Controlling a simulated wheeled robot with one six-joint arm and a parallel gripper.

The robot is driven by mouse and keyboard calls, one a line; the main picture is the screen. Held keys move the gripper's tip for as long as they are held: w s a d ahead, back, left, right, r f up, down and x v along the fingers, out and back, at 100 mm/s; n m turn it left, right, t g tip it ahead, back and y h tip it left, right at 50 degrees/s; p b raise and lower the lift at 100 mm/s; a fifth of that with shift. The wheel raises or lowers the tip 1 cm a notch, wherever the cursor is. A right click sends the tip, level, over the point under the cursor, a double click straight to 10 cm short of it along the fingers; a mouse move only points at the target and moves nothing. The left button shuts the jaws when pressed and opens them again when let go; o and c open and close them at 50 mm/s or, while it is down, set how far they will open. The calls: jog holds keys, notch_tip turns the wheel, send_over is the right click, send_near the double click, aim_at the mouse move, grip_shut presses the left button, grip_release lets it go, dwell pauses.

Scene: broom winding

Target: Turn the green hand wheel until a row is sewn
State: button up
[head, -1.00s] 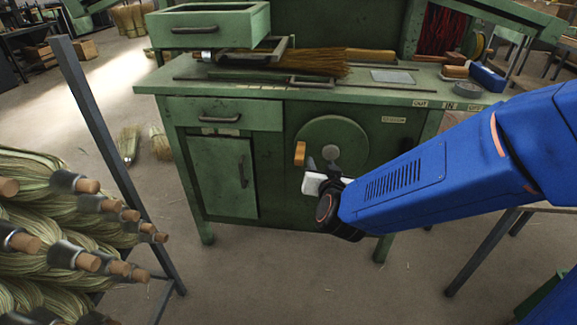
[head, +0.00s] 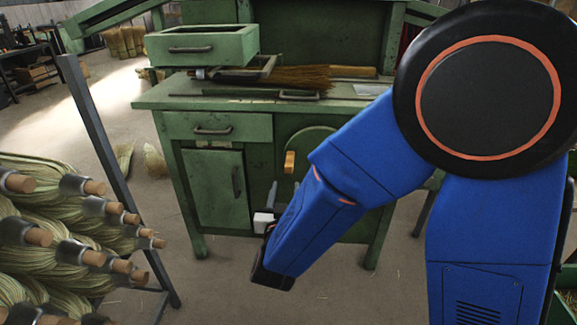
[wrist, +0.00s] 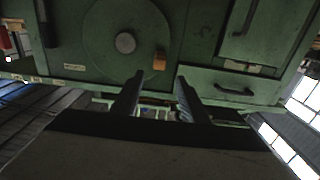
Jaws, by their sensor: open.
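The green hand wheel (head: 311,140) is on the front of the green machine bench, right of the cabinet door. My arm covers much of it in the head view; its disc (wrist: 100,45) and grey hub show in the wrist view. Its small orange-brown handle (head: 289,162) sticks out at the wheel's left side in the head view, and shows in the wrist view (wrist: 159,60). My gripper (head: 271,200) is below and slightly left of the handle. In the wrist view my open, empty gripper (wrist: 160,80) has the handle just beyond the gap between its fingertips, apparently apart from both.
A broom head (head: 295,77) lies on the bench top. A drawer (head: 217,128) and cabinet door (head: 213,188) with handles are left of the wheel. A rack of brooms (head: 75,225) stands at the front left. Open floor lies before the bench.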

aim_at(289, 164)
jog(key=w, duration=1.3)
jog(key=shift+w+d, duration=0.25)
jog(key=shift+d, duration=0.05)
grip_shut()
